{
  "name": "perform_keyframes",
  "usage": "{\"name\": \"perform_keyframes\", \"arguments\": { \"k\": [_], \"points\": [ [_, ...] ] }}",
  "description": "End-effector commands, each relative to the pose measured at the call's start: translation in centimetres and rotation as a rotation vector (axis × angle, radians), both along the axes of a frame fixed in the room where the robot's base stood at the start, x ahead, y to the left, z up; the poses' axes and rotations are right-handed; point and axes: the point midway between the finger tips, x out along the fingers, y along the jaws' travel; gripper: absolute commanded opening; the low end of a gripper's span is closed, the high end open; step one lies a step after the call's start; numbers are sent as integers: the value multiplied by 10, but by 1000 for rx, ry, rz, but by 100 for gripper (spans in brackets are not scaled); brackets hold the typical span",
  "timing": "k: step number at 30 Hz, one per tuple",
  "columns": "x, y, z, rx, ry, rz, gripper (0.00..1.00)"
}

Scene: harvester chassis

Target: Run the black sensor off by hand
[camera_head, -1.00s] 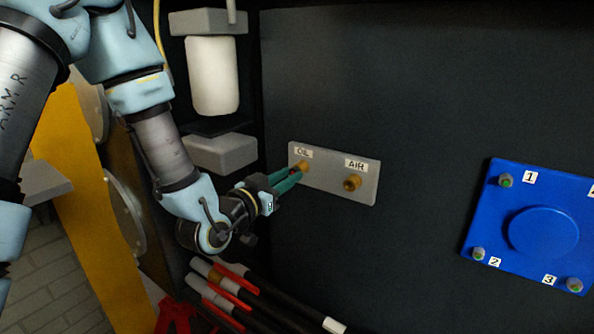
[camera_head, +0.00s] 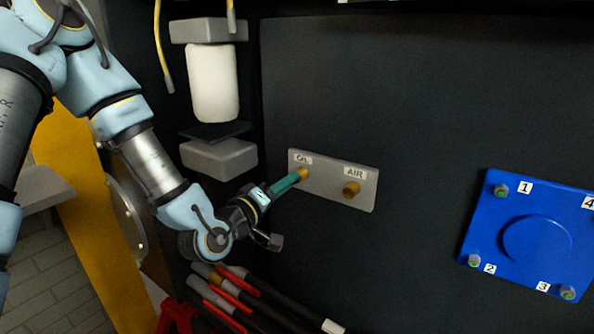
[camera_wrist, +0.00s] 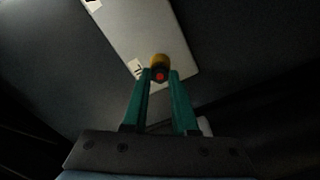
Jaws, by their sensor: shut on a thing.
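A grey plate (camera_head: 330,183) on the dark wall carries two brass ports, labelled OIL and AIR. My gripper (camera_head: 297,178) reaches the OIL port (camera_head: 303,173) from the lower left. In the wrist view, its green fingers (camera_wrist: 160,76) are shut on a small dark round part with a red centre, the black sensor (camera_wrist: 159,76). The sensor sits in line with the brass port (camera_wrist: 159,60), against its mouth; whether its thread is still engaged cannot be told. In the head view the fingers hide the sensor. The AIR port (camera_head: 351,189) is empty-handed and clear of me.
A blue cover (camera_head: 485,235) with numbered bolts is on the wall at right. A white filter (camera_head: 214,85) hangs at upper left above a grey block (camera_head: 219,160). Several black hoses with red and grey ends (camera_head: 228,297) lie below my gripper. The wall between plate and cover is free.

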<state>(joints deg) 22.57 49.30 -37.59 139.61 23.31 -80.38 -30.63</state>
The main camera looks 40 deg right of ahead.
Motion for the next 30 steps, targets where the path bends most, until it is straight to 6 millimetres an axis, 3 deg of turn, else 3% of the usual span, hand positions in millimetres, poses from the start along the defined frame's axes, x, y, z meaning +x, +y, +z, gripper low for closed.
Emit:
{"name": "perform_keyframes", "arguments": {
  "k": [6,15,20,27,28,30],
  "points": [
    [1,3,2,-114,453,6,0],
    [1,4,0,-255,980,6,0],
    [-1,3,-1,-289,1111,2,0],
    [-1,3,-1,-289,1119,1,0],
    [-1,3,-1,-289,1119,1,29],
    [-1,3,-1,-289,1118,1,36]
  ]
}}
